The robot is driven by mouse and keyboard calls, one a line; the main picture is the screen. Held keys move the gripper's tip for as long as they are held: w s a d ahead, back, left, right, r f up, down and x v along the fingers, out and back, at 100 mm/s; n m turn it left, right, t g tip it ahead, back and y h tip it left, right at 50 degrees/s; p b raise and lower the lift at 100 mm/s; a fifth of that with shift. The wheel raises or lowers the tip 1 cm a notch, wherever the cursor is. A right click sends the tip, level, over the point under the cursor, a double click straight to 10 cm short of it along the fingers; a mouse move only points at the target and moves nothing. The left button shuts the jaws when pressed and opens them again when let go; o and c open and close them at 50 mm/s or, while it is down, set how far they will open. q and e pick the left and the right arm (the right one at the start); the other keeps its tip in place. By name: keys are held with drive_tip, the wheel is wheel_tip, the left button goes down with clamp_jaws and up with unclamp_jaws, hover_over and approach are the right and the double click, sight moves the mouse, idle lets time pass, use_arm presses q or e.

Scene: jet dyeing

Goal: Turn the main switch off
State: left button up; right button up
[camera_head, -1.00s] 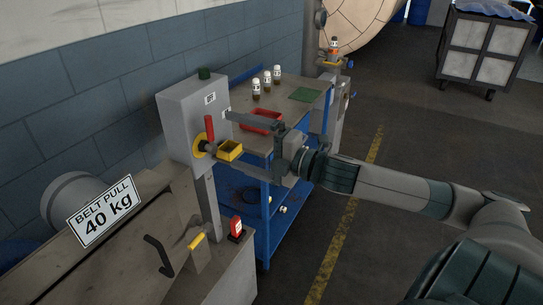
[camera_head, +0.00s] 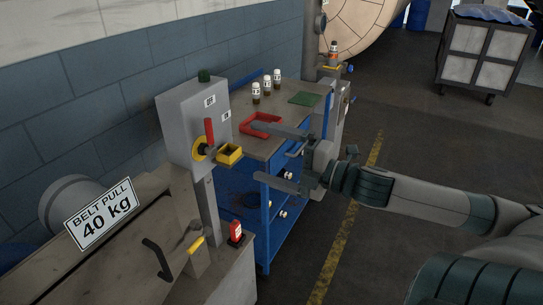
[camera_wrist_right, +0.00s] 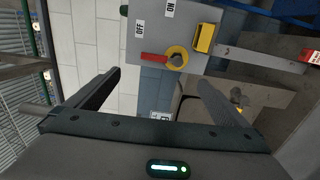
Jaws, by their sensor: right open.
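The main switch is a red handle (camera_head: 209,131) on a yellow disc (camera_head: 199,148), on the front of a grey box (camera_head: 180,125). The handle points up. In the right wrist view the red handle (camera_wrist_right: 154,58) points left, its tip nearer the OFF label (camera_wrist_right: 139,28) than the ON label (camera_wrist_right: 170,8). My right gripper (camera_head: 258,153) is open and empty, to the right of the switch and apart from it. Both its fingers also show in the wrist view. My left gripper is not in view.
A yellow open block (camera_head: 229,153) sticks out beside the handle. Behind my fingers, a blue trolley (camera_head: 265,215) carries a red tray (camera_head: 262,118), bottles (camera_head: 267,85) and a green cloth (camera_head: 304,97). A machine with a BELT PULL sign (camera_head: 101,213) stands at front left.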

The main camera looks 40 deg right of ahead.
drive_tip(key=shift+s+d, duration=0.3)
drive_tip(key=shift+s, duration=0.35)
idle(0.4)
